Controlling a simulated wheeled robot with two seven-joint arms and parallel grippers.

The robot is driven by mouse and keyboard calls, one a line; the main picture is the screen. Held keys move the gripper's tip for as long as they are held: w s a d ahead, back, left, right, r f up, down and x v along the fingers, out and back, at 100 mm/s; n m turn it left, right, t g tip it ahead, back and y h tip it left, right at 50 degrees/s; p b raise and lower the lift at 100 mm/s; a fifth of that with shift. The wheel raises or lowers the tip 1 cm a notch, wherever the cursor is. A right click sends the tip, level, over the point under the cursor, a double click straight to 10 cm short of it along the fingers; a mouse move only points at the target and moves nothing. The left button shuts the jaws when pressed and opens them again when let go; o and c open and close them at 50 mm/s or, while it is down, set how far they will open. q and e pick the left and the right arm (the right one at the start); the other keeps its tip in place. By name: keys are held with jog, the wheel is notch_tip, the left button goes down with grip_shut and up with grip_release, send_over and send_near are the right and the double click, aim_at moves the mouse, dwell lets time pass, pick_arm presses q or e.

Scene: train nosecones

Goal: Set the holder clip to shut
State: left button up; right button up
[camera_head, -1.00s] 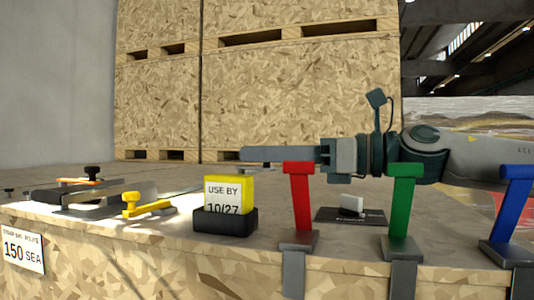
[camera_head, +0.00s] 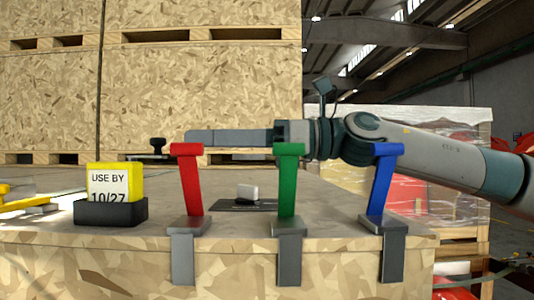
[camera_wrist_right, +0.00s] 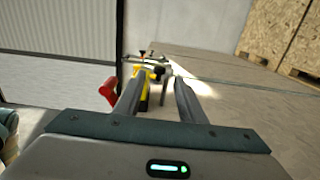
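I cannot tell for certain which part is the holder clip. Three upright levers on grey brackets stand along the table's front edge: red (camera_head: 187,182), green (camera_head: 287,182) and blue (camera_head: 381,182). A small white block (camera_head: 247,192) sits on a black plate (camera_head: 228,205) behind the red and green levers. My right gripper (camera_head: 192,137) extends leftward behind the lever tops, its tip beside the red one's top. The right wrist view shows its two fingers (camera_wrist_right: 158,82) apart, with nothing gripped. A red lever (camera_wrist_right: 108,90) shows left of the fingers there. My left gripper is not in view.
A yellow part (camera_head: 25,205) lies at the left edge. Large wooden crates (camera_head: 200,85) rise behind. The table's right edge lies just past the blue lever.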

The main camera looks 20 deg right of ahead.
pick_arm(q)
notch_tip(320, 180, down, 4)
jog(key=b, duration=0.2)
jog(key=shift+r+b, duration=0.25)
jog(key=shift+b, duration=0.15)
pick_arm(e)
jog(key=v, duration=0.8)
jog(key=shift+d, duration=0.35)
jog(key=shift+s, duration=0.1)
